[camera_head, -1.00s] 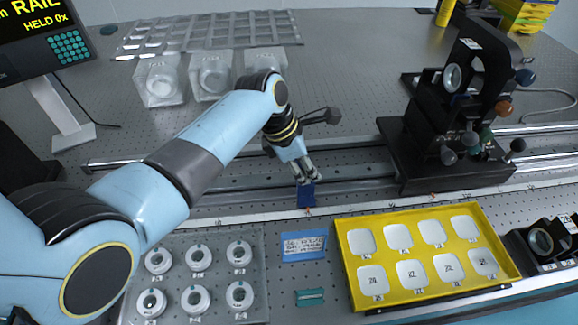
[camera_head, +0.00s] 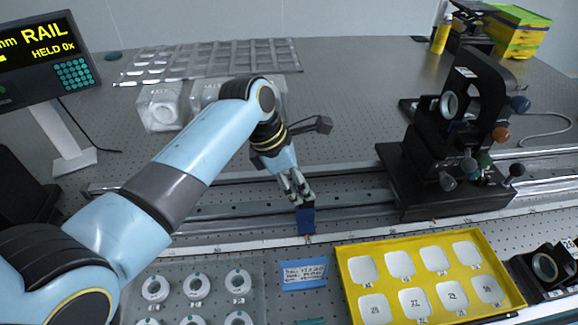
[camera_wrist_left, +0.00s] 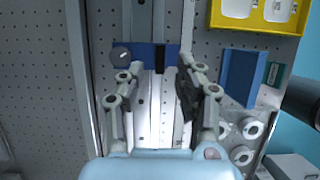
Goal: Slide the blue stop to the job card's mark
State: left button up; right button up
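The blue stop (camera_head: 306,221) sits on the rail at the front, above the white scale strip. It shows in the left wrist view as a blue bar with a dark round knob (camera_wrist_left: 145,55). My left gripper (camera_head: 300,198) is just behind the stop, pointing down at it. In the wrist view its two fingers (camera_wrist_left: 157,75) are spread apart with the stop just past their tips; I cannot tell whether they touch it. The blue job card (camera_head: 304,272) lies in front of the rail, its writing too small to read. My right gripper is not in view.
A black optical mount (camera_head: 445,165) stands across the rail to the right. A yellow tray (camera_head: 342,270) lies front right, a tray of white rings (camera_head: 217,262) front left. A display reading RAIL (camera_head: 40,55) stands back left. The rail between stop and mount looks clear.

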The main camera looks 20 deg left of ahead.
pick_arm(q)
jog(key=v, duration=0.7)
jog(key=shift+r, duration=0.2)
jog(key=shift+s, duration=0.1)
